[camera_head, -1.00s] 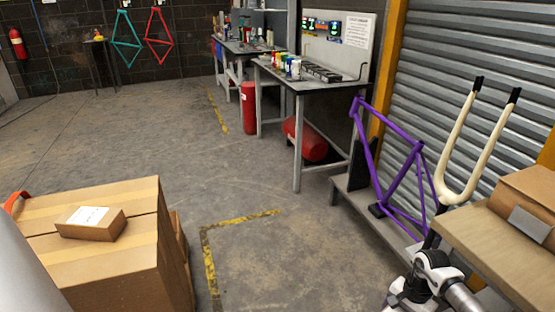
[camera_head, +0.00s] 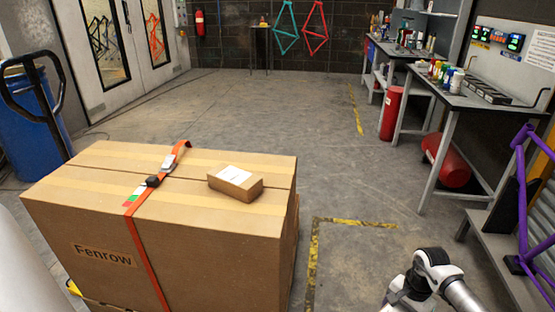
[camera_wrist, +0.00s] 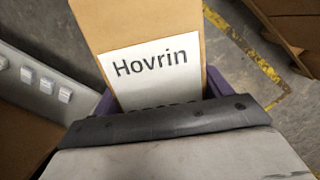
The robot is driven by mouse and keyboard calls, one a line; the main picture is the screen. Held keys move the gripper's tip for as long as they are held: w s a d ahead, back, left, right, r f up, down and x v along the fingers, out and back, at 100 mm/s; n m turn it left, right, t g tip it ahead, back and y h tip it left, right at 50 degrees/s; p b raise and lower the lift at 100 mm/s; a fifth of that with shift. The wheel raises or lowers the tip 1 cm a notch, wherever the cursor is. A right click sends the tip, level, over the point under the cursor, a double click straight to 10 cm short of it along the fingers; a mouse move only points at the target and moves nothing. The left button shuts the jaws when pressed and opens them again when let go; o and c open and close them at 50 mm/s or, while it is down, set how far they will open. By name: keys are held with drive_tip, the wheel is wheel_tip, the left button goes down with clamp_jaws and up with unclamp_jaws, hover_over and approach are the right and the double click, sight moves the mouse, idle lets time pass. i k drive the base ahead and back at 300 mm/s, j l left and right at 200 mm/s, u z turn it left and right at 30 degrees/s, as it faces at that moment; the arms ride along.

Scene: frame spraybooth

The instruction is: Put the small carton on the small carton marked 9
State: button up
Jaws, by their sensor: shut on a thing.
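My gripper (camera_wrist: 160,98) is shut on a small brown carton (camera_wrist: 148,25) in the wrist view. The carton has a white label reading "Hovrin", with a lower line partly hidden by the gripper. Purple fingers show at its two sides. In the head view, another small carton (camera_head: 235,182) with a white label lies on top of a large strapped carton (camera_head: 190,240) marked "Fenrow". The writing on that small carton's label is too small to read, so I cannot tell if it is marked 9. My arm shows at the lower right, but the gripper is out of the head view.
An orange strap (camera_head: 139,235) with a buckle crosses the large carton, left of the small one. A blue drum (camera_head: 28,125) and a dark handle (camera_head: 42,112) stand at left. Benches (camera_head: 470,95) and a purple frame (camera_head: 523,205) are at right. The middle floor is open.

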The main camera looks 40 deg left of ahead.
sight(234, 175)
drive_tip(key=l+u, duration=0.15)
drive_tip(key=u, duration=0.3)
drive_tip(key=k+l+u, duration=0.15)
drive_tip(key=u, duration=0.35)
drive_tip(key=l+u, duration=0.2)
drive_tip(key=u, duration=0.2)
drive_tip(key=i+l+u, duration=0.1)
drive_tip(key=l+u, duration=0.15)
drive_tip(key=u, duration=0.15)
